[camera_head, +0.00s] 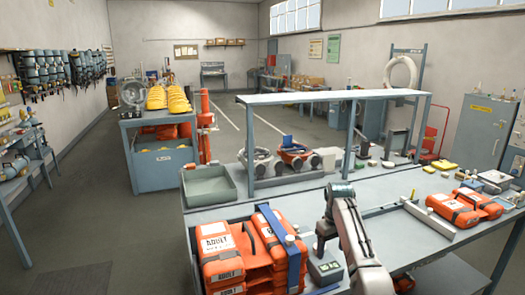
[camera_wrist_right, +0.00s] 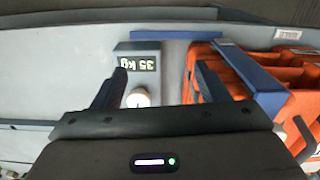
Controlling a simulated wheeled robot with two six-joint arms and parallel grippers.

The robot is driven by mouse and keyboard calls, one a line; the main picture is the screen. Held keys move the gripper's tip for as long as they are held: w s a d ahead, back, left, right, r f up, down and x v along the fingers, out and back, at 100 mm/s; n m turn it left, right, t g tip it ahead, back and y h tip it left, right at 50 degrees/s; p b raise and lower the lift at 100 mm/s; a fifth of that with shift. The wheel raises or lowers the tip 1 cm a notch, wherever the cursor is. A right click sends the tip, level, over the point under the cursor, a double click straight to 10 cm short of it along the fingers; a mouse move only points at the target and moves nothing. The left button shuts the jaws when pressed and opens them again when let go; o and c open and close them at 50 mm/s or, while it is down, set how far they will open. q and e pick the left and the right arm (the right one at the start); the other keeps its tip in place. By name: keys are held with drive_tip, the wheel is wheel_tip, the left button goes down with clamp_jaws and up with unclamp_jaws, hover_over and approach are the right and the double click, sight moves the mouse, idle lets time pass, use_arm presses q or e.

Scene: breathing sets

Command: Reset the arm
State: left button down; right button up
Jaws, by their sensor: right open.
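My right arm (camera_head: 352,232) comes in from the bottom of the head view and bends over the workbench (camera_head: 400,215). My right gripper (camera_head: 322,238) points down above the bench, beside a stack of orange cases. In the right wrist view the two dark fingers of this gripper (camera_wrist_right: 154,84) stand well apart. No held object shows between them. A small white round thing (camera_wrist_right: 138,98) shows near the left finger; I cannot tell how far below it is. My left gripper is not in view.
Orange cases marked ADULT (camera_head: 218,246), with a blue strap (camera_head: 280,245), stand left of my gripper. A grey scale (camera_head: 326,268) reading 35 kg in the wrist view lies close by. A raised shelf (camera_head: 320,97) spans the bench's back; a green-grey tray (camera_head: 208,186) sits left.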

drive_tip(key=s+d+f+m+b, duration=0.1)
drive_tip(key=s+f, duration=0.4)
drive_tip(key=f, duration=0.8)
drive_tip(key=s+d+f+b, duration=0.1)
drive_tip(key=s+f, duration=0.5)
drive_tip(key=f, duration=0.7)
drive_tip(key=s+d+f+m+b, duration=0.15)
drive_tip(key=s+f, duration=0.35)
drive_tip(key=f, duration=0.8)
drive_tip(key=s+d+f+b, duration=0.2)
drive_tip(key=s+f, duration=1.6)
use_arm(q)
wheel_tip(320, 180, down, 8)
drive_tip(key=b, duration=0.3)
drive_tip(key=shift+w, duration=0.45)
use_arm(e)
drive_tip(key=s+d+f, duration=0.1)
drive_tip(key=s+f, duration=0.3)
drive_tip(key=s, duration=0.8)
drive_tip(key=s+d+f+m, duration=0.1)
drive_tip(key=s+f, duration=0.3)
drive_tip(key=s, duration=0.8)
drive_tip(key=s+d+f+m+t, duration=0.1)
drive_tip(key=s+f, duration=0.4)
drive_tip(key=s, duration=0.7)
drive_tip(key=shift+s+d+h, duration=0.4)
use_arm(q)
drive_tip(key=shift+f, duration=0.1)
use_arm(e)
drive_tip(key=shift+c, duration=0.4)
